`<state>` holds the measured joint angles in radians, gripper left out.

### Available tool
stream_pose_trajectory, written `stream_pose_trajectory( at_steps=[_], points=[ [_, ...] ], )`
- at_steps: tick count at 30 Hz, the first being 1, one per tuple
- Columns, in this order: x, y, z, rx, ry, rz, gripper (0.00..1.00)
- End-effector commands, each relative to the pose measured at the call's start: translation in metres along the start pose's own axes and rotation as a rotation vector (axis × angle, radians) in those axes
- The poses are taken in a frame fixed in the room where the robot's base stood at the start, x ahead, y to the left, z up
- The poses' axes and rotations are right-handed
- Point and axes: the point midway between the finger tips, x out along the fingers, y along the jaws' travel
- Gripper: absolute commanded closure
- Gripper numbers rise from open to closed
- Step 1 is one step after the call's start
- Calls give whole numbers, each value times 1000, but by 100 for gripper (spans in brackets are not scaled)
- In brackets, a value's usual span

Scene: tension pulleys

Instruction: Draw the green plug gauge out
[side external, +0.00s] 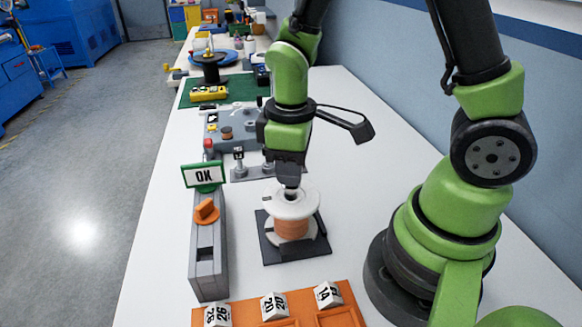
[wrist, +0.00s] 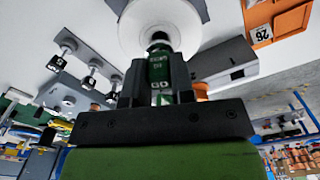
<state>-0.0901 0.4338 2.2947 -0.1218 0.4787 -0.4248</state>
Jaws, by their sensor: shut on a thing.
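The green plug gauge (wrist: 158,66) has white lettering on its handle and shows in the wrist view between my fingers. My gripper (wrist: 157,78) is shut on it; in the side view my gripper (side external: 291,184) points straight down over the spool. The white-flanged spool (side external: 291,203) with copper-coloured winding stands upright on a dark base plate (side external: 268,251). The gauge's far end meets the middle of the spool's white flange (wrist: 150,50). How deep it sits in the bore is hidden.
An orange tray (side external: 252,306) with numbered blocks lies in front. Small labelled posts (side external: 239,165) stand behind. The white table's left front is clear.

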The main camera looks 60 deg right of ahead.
Motion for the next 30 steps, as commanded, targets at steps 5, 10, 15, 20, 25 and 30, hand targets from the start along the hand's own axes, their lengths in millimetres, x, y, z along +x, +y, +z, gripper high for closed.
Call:
stream_pose_trajectory(
  at_steps=[5, 10, 15, 20, 25, 30],
  points=[
    [-4, 0, 0, 0, 2, 1, 100],
    [-8, 0, 0, 1, 1, 0, 100],
    [-10, 0, 0, 0, 2, 0, 100],
    [-11, 0, 0, 0, 1, 0, 100],
    [-11, 0, 0, 0, 1, 0, 100],
    [-20, 0, -1, 0, 4, 1, 100]
  ],
)
